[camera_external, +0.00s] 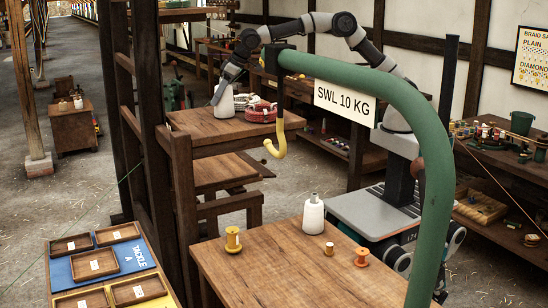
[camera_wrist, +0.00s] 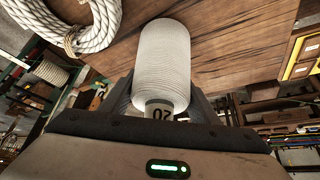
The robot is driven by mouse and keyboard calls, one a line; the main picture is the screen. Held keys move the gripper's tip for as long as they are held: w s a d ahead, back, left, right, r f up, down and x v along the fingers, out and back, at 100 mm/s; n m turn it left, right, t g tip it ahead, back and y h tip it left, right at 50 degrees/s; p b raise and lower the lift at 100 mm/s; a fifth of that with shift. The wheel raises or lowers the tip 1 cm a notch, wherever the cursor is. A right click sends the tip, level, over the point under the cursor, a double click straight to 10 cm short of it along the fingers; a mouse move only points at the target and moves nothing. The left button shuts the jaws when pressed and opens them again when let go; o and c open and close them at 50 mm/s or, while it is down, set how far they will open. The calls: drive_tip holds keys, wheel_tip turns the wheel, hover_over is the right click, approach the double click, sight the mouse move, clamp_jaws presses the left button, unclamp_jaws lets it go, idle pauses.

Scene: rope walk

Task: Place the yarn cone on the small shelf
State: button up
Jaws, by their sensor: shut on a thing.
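My gripper (camera_external: 222,84) is shut on a white yarn cone (camera_external: 222,99) with a ribbed surface. In the wrist view the cone (camera_wrist: 163,58) sits between my fingers, with a dark number mark near its lower end. It is over the left part of a brown wooden shelf top (camera_external: 200,133), beside rope coils. I cannot tell whether it touches the wood. A lower wooden board (camera_external: 220,174) lies beneath that top. Another white cone (camera_external: 312,216) with a grey tip stands upright on the front table.
A white rope coil (camera_wrist: 62,28) and a red coil (camera_external: 262,113) lie on the shelf top. A green davit pipe (camera_external: 400,110) with a yellow hook (camera_external: 274,150) arches in front. The front table (camera_external: 270,270) also holds a yellow spool (camera_external: 233,239) and an orange spool (camera_external: 361,257).

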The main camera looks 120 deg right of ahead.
drive_tip(key=shift+f, duration=0.1)
drive_tip(key=o, duration=1.2)
drive_tip(key=shift+r, duration=0.35)
drive_tip(key=b+v, duration=0.1)
drive_tip(key=v, duration=1)
drive_tip(key=shift+s+a+r, duration=0.15)
drive_tip(key=shift+s+r, duration=0.05)
